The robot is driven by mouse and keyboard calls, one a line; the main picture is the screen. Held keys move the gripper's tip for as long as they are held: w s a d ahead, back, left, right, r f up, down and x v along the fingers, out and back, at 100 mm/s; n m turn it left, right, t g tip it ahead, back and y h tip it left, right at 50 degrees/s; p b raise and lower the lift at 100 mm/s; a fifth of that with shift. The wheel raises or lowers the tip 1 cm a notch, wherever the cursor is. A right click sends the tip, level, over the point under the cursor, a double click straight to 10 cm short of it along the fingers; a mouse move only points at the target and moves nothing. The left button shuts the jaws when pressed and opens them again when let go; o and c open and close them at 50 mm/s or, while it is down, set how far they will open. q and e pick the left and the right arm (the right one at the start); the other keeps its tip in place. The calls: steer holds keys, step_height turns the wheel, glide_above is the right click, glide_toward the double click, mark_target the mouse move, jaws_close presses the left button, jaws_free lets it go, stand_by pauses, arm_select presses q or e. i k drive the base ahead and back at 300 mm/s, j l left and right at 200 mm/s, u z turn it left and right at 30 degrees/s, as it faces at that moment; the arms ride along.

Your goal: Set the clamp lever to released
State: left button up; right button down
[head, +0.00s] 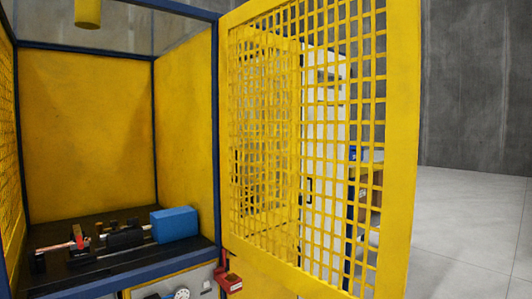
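A small red part (78,236), which may be the clamp lever, stands up at the left of the black fixture inside the yellow cell. It is too small to tell its setting. A copper-coloured tube (55,246) lies just left of it, reaching toward the black blocks. A black clamp-like block (124,238) and a blue box (175,224) stand to the right on the same dark bed (150,252). Neither of my grippers is in view.
A yellow mesh door (400,150) stands open at the right of the cell opening. A red latch-like piece (229,282) hangs at the front corner post. A gauge (182,294) sits on the lower front panel. Open floor (470,230) lies at the right.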

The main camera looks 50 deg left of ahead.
mark_target(78, 237)
steer(key=i+u, duration=0.1)
steer(key=u, duration=0.8)
steer(key=i+l+u, duration=0.1)
steer(key=u, duration=0.35)
steer(key=i+u, duration=0.1)
steer(key=u, duration=0.35)
steer(key=l+u, duration=0.15)
steer(key=u, duration=0.3)
steer(key=i+l+u, duration=0.2)
steer(key=l+u, duration=0.2)
steer(key=l, duration=0.5)
steer(key=l+u, duration=0.45)
steer(key=l, duration=0.45)
steer(key=l+u, duration=0.4)
steer(key=l, duration=1)
steer(key=k+l, duration=0.15)
steer(key=l, duration=0.35)
steer(key=j+z, duration=0.1)
steer(key=j, duration=0.5)
steer(key=k+j, duration=0.15)
steer(key=j, duration=0.4)
steer(key=j+z, duration=0.15)
steer(key=j, duration=0.4)
steer(key=i+j+z, duration=0.1)
steer(key=j, duration=0.25)
steer(key=i+j+z, duration=0.15)
steer(key=j, duration=0.2)
steer(key=i+j+z, duration=0.1)
steer(key=j, duration=0.25)
steer(key=i, duration=0.05)
